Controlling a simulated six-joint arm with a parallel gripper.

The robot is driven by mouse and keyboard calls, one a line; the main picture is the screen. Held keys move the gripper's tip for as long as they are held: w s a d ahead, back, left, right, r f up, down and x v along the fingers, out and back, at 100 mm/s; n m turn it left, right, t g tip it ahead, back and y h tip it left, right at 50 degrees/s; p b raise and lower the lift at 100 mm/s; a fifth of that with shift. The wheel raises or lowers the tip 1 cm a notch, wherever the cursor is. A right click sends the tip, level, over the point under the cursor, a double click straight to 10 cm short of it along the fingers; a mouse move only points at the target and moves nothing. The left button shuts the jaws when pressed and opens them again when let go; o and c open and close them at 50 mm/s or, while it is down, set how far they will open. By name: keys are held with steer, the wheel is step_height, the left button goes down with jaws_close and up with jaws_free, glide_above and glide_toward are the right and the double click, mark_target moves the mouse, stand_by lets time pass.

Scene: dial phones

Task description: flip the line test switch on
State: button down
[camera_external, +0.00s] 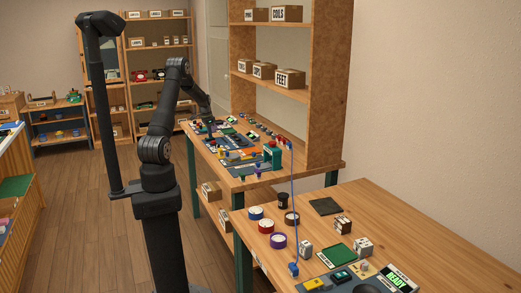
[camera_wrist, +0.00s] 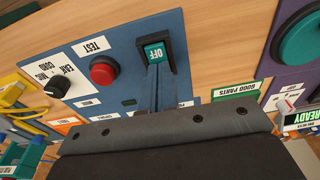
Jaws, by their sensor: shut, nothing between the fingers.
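The line test switch appears in the wrist view as a black-framed rocker (camera_wrist: 155,50) with a teal face reading OFF, upside down in this view. It sits on a blue panel (camera_wrist: 120,35). My gripper (camera_wrist: 158,72) is shut and empty, its fingertips at the lower edge of the rocker as seen here. I cannot tell whether they touch it. In the external view my gripper (camera_external: 211,134) is low over the far workbench, too small there to show the switch.
On the panel, a red button (camera_wrist: 103,70) labelled TEST and a black knob (camera_wrist: 57,86) stand left of the switch. A purple panel with a green round part (camera_wrist: 300,42) is at right. A small READY display (camera_wrist: 304,118) is at the right edge. The far bench (camera_external: 240,182) is crowded.

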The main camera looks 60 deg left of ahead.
steer(key=shift+s+d+f, duration=0.15)
steer(key=shift+s+f, duration=0.2)
steer(key=shift+s, duration=0.4)
step_height(320, 180, up, 14)
steer(key=s, duration=0.1)
steer(key=shift+s+r, duration=0.15)
steer(key=shift+r, duration=0.05)
steer(key=shift+r+t, duration=0.15)
steer(key=shift+t, duration=0.25)
